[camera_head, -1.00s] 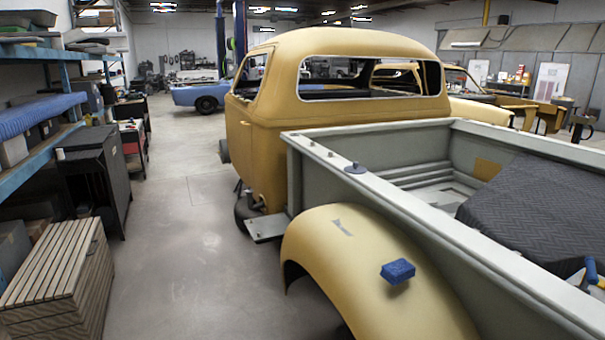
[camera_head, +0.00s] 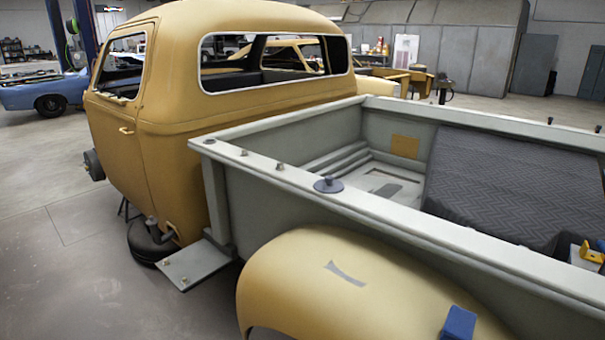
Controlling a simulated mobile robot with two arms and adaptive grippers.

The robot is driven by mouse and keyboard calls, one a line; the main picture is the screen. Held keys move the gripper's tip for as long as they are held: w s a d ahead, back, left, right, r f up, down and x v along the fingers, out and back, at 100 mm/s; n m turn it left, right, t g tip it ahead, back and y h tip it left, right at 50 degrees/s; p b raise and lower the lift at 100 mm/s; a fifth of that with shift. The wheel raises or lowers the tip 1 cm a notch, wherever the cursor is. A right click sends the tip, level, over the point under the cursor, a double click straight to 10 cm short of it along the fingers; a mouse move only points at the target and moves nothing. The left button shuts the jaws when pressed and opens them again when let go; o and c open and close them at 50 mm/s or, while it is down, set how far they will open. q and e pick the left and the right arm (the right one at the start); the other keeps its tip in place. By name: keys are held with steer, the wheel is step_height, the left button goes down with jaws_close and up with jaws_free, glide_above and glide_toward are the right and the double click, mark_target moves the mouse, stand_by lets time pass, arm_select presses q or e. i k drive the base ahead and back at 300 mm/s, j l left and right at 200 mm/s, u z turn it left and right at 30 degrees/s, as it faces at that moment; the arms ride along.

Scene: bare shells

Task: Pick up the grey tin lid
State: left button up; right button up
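A small round grey lid with a knob on top (camera_head: 328,185) lies on the near side rail of the truck bed, close to the cab end. It looks like the grey tin lid. Neither of my grippers shows in the head view, so I cannot see how they stand.
The yellow truck cab (camera_head: 225,90) and the grey bed rail (camera_head: 400,222) fill the middle. The yellow fender (camera_head: 330,285) bulges out in front, with a blue block (camera_head: 459,324) on it. A dark quilted pad (camera_head: 500,185) lies in the bed. Bare floor (camera_head: 75,260) is free at the left.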

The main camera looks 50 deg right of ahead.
mark_target(329, 185)
steer(key=i+z, duration=0.45)
steer(key=i+j+z, duration=0.7)
steer(key=i+z, duration=0.15)
steer(key=i, duration=0.15)
